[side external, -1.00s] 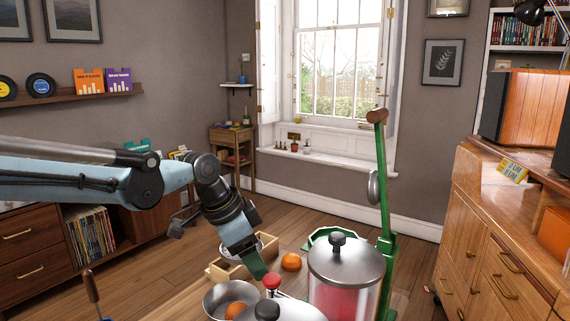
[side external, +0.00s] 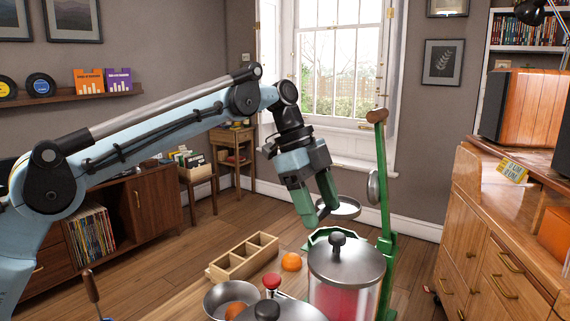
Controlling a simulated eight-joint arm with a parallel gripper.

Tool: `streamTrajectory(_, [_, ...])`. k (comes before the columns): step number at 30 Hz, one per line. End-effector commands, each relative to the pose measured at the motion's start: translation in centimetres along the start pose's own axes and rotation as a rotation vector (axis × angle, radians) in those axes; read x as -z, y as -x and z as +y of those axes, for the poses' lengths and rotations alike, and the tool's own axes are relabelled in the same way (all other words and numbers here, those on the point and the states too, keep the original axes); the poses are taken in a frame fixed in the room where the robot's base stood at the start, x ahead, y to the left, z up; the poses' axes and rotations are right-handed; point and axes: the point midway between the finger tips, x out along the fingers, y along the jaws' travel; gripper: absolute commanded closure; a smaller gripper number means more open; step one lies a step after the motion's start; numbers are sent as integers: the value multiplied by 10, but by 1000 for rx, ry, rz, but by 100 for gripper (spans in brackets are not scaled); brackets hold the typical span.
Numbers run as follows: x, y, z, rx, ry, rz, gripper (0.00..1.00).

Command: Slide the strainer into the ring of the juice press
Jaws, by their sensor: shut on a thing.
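The strainer (side external: 345,208), a shallow round metal bowl with a bright rim, is in the air at the fingertips of my gripper (side external: 322,214). My gripper's green fingers point down and are shut on its near left edge. The juice press (side external: 384,215) is green, with a tall lever, a wooden handle and a round metal pressing disc (side external: 373,187). A green angular rim (side external: 318,236) at the press shows below the strainer; I cannot tell whether it is the ring. The strainer is apart from it and above it. The lidded jar hides the lower press.
A jar with a metal lid (side external: 346,262) and red contents stands in front of the press. A wooden divided box (side external: 244,258), an orange (side external: 291,262), a metal bowl (side external: 216,298) and a red-knobbed thing (side external: 271,282) stand on the table to the left.

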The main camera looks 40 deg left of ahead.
Motion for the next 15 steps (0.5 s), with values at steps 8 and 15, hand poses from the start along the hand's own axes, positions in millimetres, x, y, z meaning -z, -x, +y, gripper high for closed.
streamTrajectory(8, [0,0,0,1,6,1,95])
streamTrajectory(15, [-4,-9,0,1,7,1,95])
